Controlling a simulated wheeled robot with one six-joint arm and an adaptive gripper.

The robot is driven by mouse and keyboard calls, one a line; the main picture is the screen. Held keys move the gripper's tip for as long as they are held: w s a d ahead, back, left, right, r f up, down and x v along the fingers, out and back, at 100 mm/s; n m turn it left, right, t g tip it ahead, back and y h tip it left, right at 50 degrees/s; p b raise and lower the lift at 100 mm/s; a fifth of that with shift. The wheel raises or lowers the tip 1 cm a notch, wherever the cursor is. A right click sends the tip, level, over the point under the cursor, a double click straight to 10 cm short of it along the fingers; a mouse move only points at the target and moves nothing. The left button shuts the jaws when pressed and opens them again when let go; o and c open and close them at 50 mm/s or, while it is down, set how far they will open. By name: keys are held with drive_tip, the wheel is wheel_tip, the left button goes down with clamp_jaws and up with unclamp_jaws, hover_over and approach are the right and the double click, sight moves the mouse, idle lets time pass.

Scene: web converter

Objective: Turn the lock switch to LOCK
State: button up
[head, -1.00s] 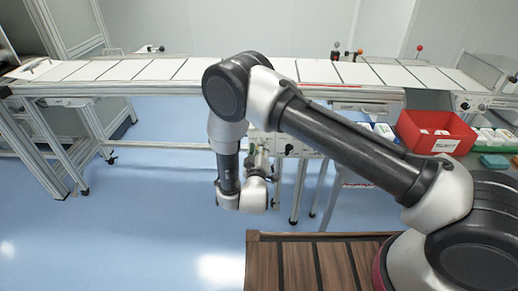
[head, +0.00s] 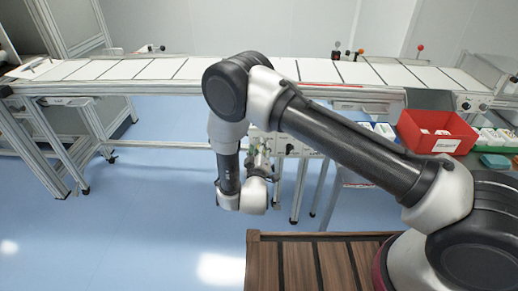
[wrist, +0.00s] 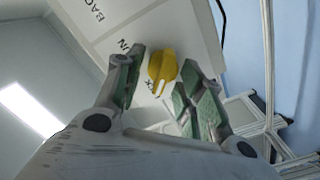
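The lock switch is a yellow knob (wrist: 162,66) on a white panel (wrist: 175,22) in the wrist view. Black letters are printed around it; "BAC" and a word ending in "N" show, and the lettering near the knob is partly covered. My gripper (wrist: 163,60) is open, with one green-padded finger on each side of the knob. A gap shows between the left finger and the knob; the right finger is close to it, and I cannot tell if it touches. In the head view my gripper (head: 261,155) is small and partly hidden by my arm, in front of the conveyor's control box (head: 292,146).
The long white conveyor (head: 150,70) runs across the head view. A red bin (head: 437,131) and small boxes stand at the right. Metal conveyor legs (head: 300,190) stand near my gripper. Blue floor (head: 140,220) is clear at the left.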

drive_tip(key=s, duration=0.7)
drive_tip(key=shift+s+a, duration=0.15)
